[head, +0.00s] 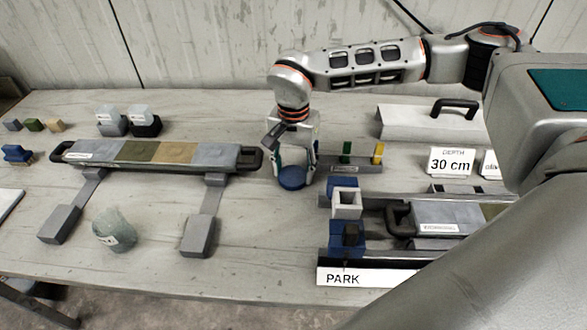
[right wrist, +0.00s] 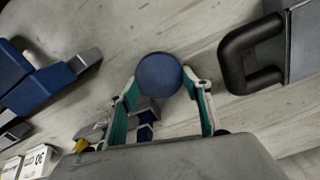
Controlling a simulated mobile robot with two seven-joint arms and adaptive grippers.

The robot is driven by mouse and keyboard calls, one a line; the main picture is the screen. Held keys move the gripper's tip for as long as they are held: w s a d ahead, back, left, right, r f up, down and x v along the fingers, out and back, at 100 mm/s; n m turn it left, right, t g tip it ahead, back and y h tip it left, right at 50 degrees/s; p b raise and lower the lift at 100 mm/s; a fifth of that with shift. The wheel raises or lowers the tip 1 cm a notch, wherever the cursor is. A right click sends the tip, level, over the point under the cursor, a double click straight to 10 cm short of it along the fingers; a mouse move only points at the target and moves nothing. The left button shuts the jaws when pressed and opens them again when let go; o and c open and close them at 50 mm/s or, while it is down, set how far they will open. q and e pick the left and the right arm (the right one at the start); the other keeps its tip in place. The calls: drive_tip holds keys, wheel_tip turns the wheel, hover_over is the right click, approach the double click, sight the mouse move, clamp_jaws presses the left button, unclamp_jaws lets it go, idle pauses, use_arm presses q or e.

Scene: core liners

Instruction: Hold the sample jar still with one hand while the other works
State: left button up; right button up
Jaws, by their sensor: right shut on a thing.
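The sample jar (head: 115,230), a pale translucent vessel with a small white label, is on the table at the front left, between two grey feet. No gripper touches it. My right gripper (head: 294,168) points down near the middle of the table, well to the right of and behind the jar. It is shut on a round blue piece that looks like a lid (head: 292,179). In the right wrist view the blue piece (right wrist: 159,76) sits between the fingertips. Whether anything is under it is hidden. My left gripper is not in view.
A core tray (head: 85,149) with black handles rests on grey supports (head: 197,235) behind the jar. Right of my gripper are a blue-and-white fixture (head: 347,203), a PARK sign (head: 345,278) and a "30 cm" card (head: 450,161). The table between jar and PARK sign is mostly clear.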

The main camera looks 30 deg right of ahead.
sight(293, 174)
drive_tip(key=o, duration=1.2)
drive_tip(key=shift+f, duration=0.1)
drive_tip(key=shift+o, duration=0.2)
wheel_tip(293, 174, up, 12)
